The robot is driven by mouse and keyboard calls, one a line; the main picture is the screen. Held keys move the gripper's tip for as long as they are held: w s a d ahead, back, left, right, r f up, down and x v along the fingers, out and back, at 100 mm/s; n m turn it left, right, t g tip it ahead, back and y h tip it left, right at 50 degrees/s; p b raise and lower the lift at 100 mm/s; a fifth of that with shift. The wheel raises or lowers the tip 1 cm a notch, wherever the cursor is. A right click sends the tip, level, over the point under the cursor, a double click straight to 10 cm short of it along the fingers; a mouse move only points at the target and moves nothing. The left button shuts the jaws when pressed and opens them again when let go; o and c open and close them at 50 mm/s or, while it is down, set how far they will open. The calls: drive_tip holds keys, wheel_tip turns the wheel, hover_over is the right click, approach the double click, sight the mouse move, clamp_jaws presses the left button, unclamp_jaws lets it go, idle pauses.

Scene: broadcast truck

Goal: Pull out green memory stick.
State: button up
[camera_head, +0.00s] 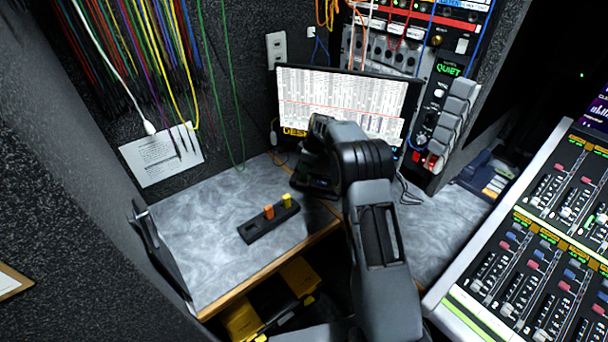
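A black memory stick holder (255,231) lies on the grey marbled desk, left of my arm. An orange stick (268,212) and a yellow stick (287,201) stand upright in it. I see no green memory stick in this view. My arm reaches up across the middle of the picture and bends in front of the monitor. My gripper (313,180) seems to be the dark shape at the desk's back, right of the holder and apart from it. Its fingers cannot be made out against the dark parts there, nor whether they hold anything.
A lit monitor (335,97) stands behind my arm. A mixing console (540,270) fills the right side. Cables hang at upper left over a paper sheet (161,153). A yellow and black case (270,300) sits below the desk. The desk left of the holder is clear.

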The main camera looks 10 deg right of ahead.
sight(303, 178)
drive_tip(key=x, duration=0.4)
drive_tip(key=shift+w, duration=0.15)
clamp_jaws()
drive_tip(key=shift+r, duration=0.1)
